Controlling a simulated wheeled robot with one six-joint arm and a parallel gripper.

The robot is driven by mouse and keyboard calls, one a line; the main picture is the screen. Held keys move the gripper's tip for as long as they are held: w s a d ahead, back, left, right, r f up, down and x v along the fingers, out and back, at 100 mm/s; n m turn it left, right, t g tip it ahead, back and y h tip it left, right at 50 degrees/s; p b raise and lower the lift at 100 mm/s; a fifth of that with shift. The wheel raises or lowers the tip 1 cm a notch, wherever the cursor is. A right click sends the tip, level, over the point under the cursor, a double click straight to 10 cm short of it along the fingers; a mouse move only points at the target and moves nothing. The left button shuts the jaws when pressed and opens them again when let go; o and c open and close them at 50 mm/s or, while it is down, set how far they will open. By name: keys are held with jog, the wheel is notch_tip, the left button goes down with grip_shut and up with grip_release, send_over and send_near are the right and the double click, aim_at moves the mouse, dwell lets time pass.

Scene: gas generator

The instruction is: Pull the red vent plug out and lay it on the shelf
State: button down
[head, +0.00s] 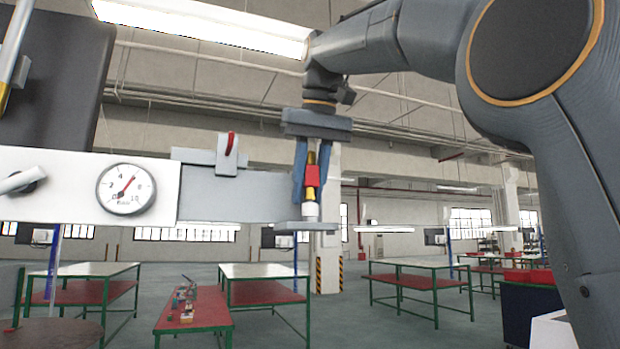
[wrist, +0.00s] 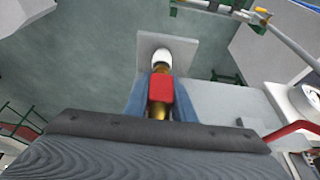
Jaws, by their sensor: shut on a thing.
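The red vent plug (head: 312,176) is a red block with brass-coloured ends, standing upright in the head view. It also shows in the wrist view (wrist: 160,88). My gripper (head: 311,190) points down, its two blue-grey fingers shut on the plug from both sides. Below the plug is a white cylindrical piece (head: 311,211), seen past it in the wrist view (wrist: 162,57). I cannot tell whether the plug's lower end sits inside it. Under the white piece is a small flat grey plate (head: 290,226), also in the wrist view (wrist: 185,44); it looks like a ledge or shelf.
A grey block with a red lever (head: 231,143) and a grey bar lie left of my gripper. Further left is a white panel with a round gauge (head: 126,189). Work tables (head: 420,268) stand in the hall behind. The space right of the plug is clear.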

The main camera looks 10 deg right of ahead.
aim_at(310, 152)
jog(key=shift+r+p, duration=0.45)
jog(key=shift+r, duration=0.2)
jog(key=shift+r+p, duration=0.3)
jog(key=shift+r, duration=0.3)
jog(key=shift+r, duration=0.4)
jog(key=shift+r, duration=0.7)
jog(key=shift+r, duration=1.35)
dwell(0.6)
